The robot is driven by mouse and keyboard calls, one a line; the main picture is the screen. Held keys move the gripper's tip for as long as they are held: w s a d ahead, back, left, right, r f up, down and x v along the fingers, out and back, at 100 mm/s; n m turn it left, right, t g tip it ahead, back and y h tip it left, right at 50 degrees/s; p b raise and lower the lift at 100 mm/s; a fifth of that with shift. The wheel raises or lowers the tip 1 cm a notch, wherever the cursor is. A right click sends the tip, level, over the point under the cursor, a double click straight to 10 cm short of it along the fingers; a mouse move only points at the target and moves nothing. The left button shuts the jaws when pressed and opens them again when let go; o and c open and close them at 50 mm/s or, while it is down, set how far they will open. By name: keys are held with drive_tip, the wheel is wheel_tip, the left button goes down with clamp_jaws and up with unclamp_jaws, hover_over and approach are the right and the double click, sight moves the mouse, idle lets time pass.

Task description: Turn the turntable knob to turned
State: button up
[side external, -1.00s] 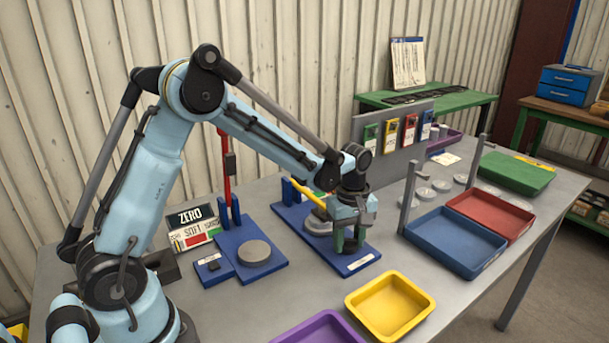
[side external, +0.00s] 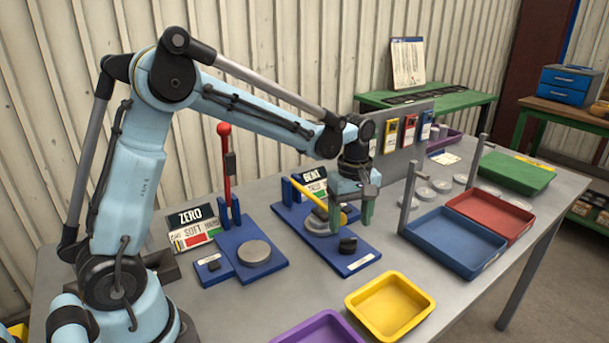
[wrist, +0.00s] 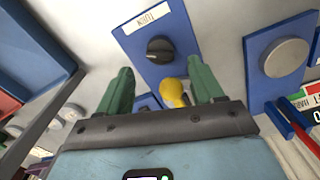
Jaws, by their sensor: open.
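The turntable knob (side external: 348,245) is a small black knob on the front part of a blue base plate (side external: 372,250), behind a white label. It also shows in the wrist view (wrist: 160,49), with a pale line across its top. A grey disc (side external: 318,222) sits behind it on the same plate, with a yellow bar (side external: 322,214) above it. The bar's rounded yellow end shows in the wrist view (wrist: 173,93). My gripper (side external: 351,222) is open and empty, above the plate and clear of the knob. Its green fingers (wrist: 160,78) are wide apart.
A second blue plate with a grey disc (side external: 254,252) and a red-topped post (side external: 225,165) stands to the left. Yellow (side external: 427,307), purple (side external: 345,333), blue (side external: 440,262) and red (side external: 520,231) trays lie around. A grey upright post (side external: 409,197) stands to the right.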

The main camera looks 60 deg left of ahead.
sight(348, 239)
wheel_tip(348, 239, up, 6)
drive_tip(key=shift+r, duration=0.15)
idle(0.4)
drive_tip(key=s+d+m+t, duration=0.2)
drive_tip(key=s+m+t, duration=0.5)
drive_tip(key=s+m, duration=0.7)
drive_tip(key=shift+m, duration=0.4)
drive_tip(key=shift+c, duration=0.2)
